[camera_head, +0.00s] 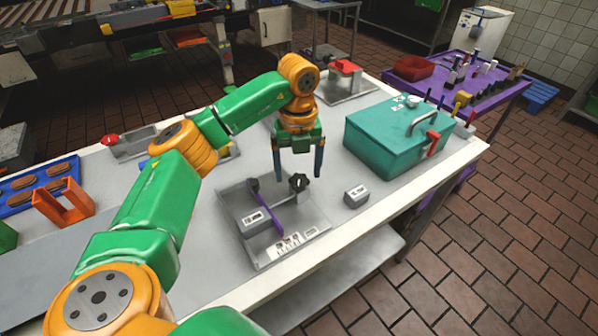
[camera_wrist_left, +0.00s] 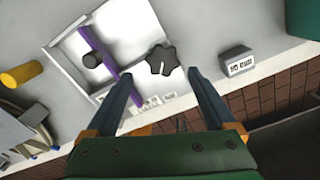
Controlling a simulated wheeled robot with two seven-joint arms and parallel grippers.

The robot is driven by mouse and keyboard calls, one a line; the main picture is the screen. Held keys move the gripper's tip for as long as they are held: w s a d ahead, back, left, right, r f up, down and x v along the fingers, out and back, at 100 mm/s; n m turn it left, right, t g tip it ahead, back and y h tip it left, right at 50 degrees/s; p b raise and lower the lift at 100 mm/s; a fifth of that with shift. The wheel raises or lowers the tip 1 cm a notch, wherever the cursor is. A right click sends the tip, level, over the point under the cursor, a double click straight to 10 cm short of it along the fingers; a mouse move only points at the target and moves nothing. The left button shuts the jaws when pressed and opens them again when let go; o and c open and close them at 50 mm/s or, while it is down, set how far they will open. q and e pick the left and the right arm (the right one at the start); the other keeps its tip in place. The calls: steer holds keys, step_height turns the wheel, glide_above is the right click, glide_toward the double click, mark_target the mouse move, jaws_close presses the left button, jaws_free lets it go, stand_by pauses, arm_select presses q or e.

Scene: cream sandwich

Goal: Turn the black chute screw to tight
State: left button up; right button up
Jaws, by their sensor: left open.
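The black chute screw (camera_head: 299,182) is a dark star-shaped knob on the far right part of the light grey chute tray (camera_head: 236,232). In the left wrist view the screw (camera_wrist_left: 161,59) lies just beyond the fingertips, roughly between their lines. A purple bar (camera_head: 268,212) runs through the tray, with a second, smaller dark knob (camera_head: 253,185) beside it. My left gripper (camera_head: 301,175) is open and empty, pointing down above or behind the screw; its fingers (camera_wrist_left: 162,82) stand wide apart. I cannot tell any contact with the screw. My right gripper is not in view.
A small grey box with a display (camera_head: 356,196) stands right of the tray. A teal lidded box (camera_head: 388,142) stands behind it at the right. A blue tray of round brown patties (camera_head: 45,186) and an orange frame (camera_head: 64,203) are at the left. The table's front edge is close.

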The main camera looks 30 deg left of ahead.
mark_target(299, 183)
arm_select(q)
steer(key=shift+w+a+f, duration=0.1)
steer(key=shift+w+f, duration=0.05)
steer(key=shift+f, duration=0.45)
steer(key=shift+w+f, duration=0.1)
steer(key=shift+f, duration=0.5)
steer(key=shift+w+f, duration=0.1)
steer(key=shift+w, duration=0.15)
steer(key=shift+s, duration=0.2)
steer(key=c, duration=1.4)
